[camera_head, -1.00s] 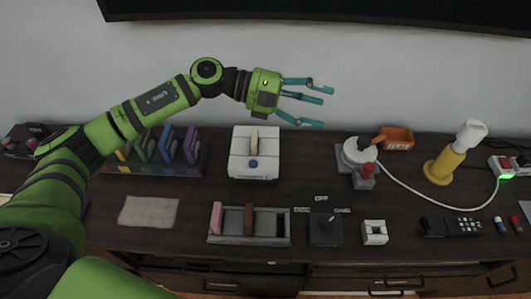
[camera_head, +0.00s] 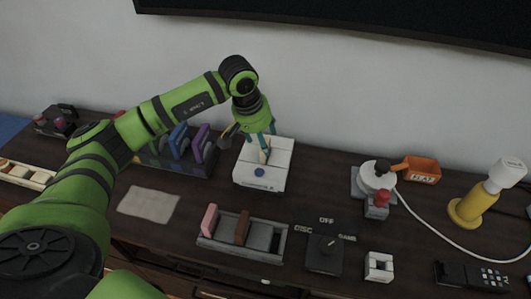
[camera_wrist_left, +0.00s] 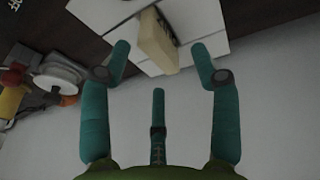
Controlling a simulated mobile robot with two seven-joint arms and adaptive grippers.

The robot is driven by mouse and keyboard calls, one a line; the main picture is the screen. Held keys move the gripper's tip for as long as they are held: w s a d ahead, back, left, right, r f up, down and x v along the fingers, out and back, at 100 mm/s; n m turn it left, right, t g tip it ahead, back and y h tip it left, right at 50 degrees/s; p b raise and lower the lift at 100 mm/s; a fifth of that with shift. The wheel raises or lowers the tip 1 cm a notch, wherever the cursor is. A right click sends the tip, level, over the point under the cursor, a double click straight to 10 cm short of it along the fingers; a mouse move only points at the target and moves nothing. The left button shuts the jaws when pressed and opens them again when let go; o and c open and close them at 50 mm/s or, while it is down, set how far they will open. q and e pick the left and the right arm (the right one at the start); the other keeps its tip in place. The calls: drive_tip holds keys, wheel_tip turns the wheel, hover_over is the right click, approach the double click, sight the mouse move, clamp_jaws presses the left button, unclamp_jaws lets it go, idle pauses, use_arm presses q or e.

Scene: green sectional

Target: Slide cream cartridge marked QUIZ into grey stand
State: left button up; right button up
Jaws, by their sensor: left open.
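The cream cartridge (camera_head: 265,155) stands upright in the top slot of the white console (camera_head: 255,178). In the left wrist view the cartridge (camera_wrist_left: 157,43) shows dark lettering, too small to read. My left gripper (camera_head: 263,146) points down over the console with its teal fingers around the cartridge's top. It is open, with fingers on either side and gaps to the cartridge in the left wrist view (camera_wrist_left: 160,58). The grey stand (camera_head: 209,241) is in front of the console; it holds a pink cartridge (camera_head: 210,217) and a brown cartridge (camera_head: 242,228). Its right part is empty.
A rack of coloured cartridges (camera_head: 178,140) stands left of the console, partly behind my arm. A black switch box (camera_head: 324,254) and a small white block (camera_head: 379,266) are right of the stand. A beige cloth (camera_head: 149,203) lies flat at left.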

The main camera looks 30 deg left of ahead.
sight(263, 159)
use_arm(q)
drive_tip(key=x, duration=0.4)
drive_tip(key=shift+w+d+p, duration=0.2)
drive_tip(key=shift+p, duration=0.15)
drive_tip(key=shift+r, duration=0.1)
clamp_jaws()
drive_tip(key=shift+d+r, duration=0.1)
